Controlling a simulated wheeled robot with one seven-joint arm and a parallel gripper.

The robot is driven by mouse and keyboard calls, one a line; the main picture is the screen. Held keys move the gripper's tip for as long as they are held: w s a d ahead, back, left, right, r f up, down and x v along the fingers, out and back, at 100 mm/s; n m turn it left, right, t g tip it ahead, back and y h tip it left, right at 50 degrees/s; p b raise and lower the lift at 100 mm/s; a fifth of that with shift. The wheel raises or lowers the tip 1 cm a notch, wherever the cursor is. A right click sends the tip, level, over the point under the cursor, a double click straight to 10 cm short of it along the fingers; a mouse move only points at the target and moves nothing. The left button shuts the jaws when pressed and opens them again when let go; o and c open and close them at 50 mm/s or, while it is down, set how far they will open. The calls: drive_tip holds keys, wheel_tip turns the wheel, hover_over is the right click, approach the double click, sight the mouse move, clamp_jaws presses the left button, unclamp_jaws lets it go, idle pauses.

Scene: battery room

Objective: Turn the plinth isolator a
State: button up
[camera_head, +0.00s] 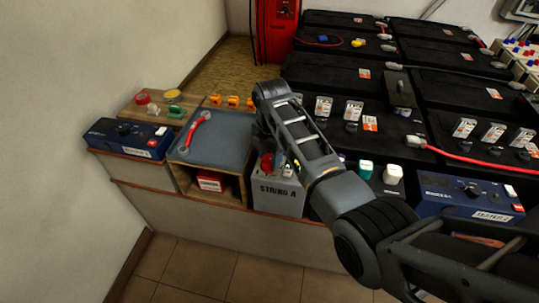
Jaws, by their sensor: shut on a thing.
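A grey box labelled STRING A (277,197) stands at the front edge of the counter. It carries the plinth isolator, whose red knob (267,163) shows partly beside my gripper. My gripper (268,150) points down at the top of this box and is shut on the red knob. My wrist and forearm cover much of the box's top, so the knob's full outline and angle are hidden. Small yellow and green marks show next to the knob.
A blue-grey mat (220,138) with a red-handled wrench (197,130) lies left of the box. A blue tester (130,138) stands far left, another blue tester (465,195) at right. Black batteries (335,75) fill the back. White and green bottles (393,174) stand right of my wrist.

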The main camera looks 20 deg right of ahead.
drive_tip(key=m+p, duration=0.2)
drive_tip(key=m, duration=0.1)
drive_tip(key=shift+r+m, duration=0.15)
drive_tip(key=shift+m, duration=0.25)
drive_tip(key=m+p, duration=0.2)
drive_tip(key=m, duration=0.2)
drive_tip(key=m+p, duration=0.1)
drive_tip(key=m, duration=0.8)
drive_tip(key=shift+m+h+p, duration=0.3)
drive_tip(key=shift+m+p, duration=0.05)
drive_tip(key=shift+m, duration=0.05)
drive_tip(key=o, duration=1)
drive_tip(key=shift+o, duration=0.2)
